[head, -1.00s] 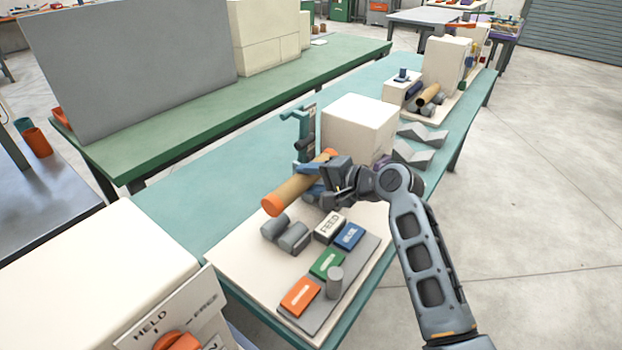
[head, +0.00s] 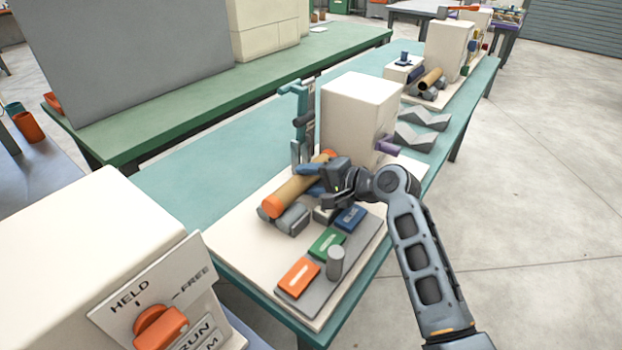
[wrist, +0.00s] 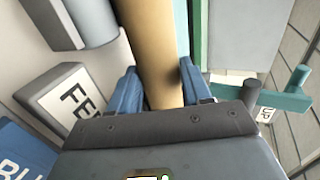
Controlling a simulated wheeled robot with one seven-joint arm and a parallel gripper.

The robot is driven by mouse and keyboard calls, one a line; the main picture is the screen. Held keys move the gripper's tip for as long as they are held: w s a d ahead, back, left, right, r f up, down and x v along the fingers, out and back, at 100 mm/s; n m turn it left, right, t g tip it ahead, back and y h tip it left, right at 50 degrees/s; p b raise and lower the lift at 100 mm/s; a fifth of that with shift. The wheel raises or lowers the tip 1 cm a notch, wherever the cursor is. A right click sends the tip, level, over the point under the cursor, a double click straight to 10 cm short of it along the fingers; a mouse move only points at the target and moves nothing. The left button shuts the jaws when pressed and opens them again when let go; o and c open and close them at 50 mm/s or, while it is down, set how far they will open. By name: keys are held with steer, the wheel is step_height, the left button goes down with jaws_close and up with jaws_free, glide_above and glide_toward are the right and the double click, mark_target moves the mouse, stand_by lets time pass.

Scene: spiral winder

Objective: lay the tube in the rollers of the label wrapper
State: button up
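The tube is a tan cylinder (head: 294,189) with orange ends, lying level at a slant across the picture. My gripper (head: 318,182) is shut on it toward its far end. In the wrist view the blue fingers of my gripper (wrist: 160,92) stand on both sides of the tube (wrist: 158,45). The grey rollers (head: 293,219) of the label wrapper (head: 357,112) are right under the near part of the tube. I cannot tell if the tube touches them. One roller (wrist: 80,22) shows beside the tube in the wrist view. The far rollers are hidden.
A teal bracket (head: 303,120) rises just behind the tube. Orange (head: 298,278), green (head: 327,244) and blue (head: 350,217) buttons and a grey post (head: 335,262) stand in front. Grey V-blocks (head: 415,137) lie to the right. Teal table is clear at left.

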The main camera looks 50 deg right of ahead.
steer(key=o, duration=0.5)
steer(key=v, duration=0.7)
steer(key=shift+s+r, duration=0.25)
steer(key=shift+s, duration=0.1)
step_height(320, 180, up, 7)
steer(key=p, duration=0.7)
